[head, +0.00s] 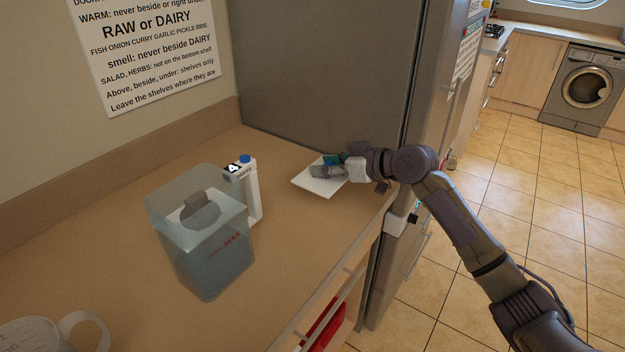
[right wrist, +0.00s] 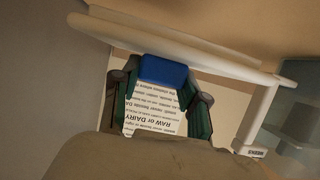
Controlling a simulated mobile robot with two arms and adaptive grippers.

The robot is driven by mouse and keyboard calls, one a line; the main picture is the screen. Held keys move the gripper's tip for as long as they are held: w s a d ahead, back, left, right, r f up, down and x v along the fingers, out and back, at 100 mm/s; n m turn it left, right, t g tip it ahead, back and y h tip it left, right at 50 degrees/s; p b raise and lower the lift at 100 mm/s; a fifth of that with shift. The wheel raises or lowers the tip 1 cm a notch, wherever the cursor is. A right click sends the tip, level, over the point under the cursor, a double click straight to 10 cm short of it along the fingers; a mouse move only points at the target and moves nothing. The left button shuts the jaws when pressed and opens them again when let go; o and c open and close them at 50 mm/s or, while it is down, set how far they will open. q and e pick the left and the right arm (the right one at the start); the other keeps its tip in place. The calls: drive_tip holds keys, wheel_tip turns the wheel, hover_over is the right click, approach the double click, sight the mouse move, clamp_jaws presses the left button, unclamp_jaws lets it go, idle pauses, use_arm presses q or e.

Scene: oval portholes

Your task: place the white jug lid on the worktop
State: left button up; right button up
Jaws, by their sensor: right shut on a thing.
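The white jug lid (head: 313,184) is a flat white square near the far end of the worktop (head: 290,245), beside the tall grey fridge. My right gripper (head: 329,168) is at its top, and its fingers hide part of it. In the right wrist view, the lid (right wrist: 190,45) shows nearly edge-on as a white slab. My right gripper (right wrist: 163,85) is shut on a blue block (right wrist: 163,70) that adjoins the slab. I cannot tell whether the lid touches the worktop. My left gripper is not in view.
A clear jug (head: 205,250) with a MAX mark stands open on the worktop. A white carton (head: 252,192) with a blue cap is beside it. A white mug (head: 45,335) is at the near left. The worktop between carton and front edge is bare. The fridge (head: 325,75) bounds the far end.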

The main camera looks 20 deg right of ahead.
sight(316, 182)
drive_tip(key=x, duration=0.3)
drive_tip(key=shift+s+a+f, duration=0.1)
drive_tip(key=shift+a+f, duration=0.1)
drive_tip(key=shift+f, duration=0.1)
wheel_tip(316, 182, down, 4)
drive_tip(key=shift+r+p, duration=0.1)
drive_tip(key=shift+p, duration=0.3)
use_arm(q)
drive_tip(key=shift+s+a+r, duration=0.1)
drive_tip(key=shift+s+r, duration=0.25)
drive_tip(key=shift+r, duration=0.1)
use_arm(e)
drive_tip(key=shift+f, duration=0.2)
drive_tip(key=o, duration=1.1)
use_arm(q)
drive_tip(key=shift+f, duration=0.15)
use_arm(e)
drive_tip(key=shift+o, duration=0.2)
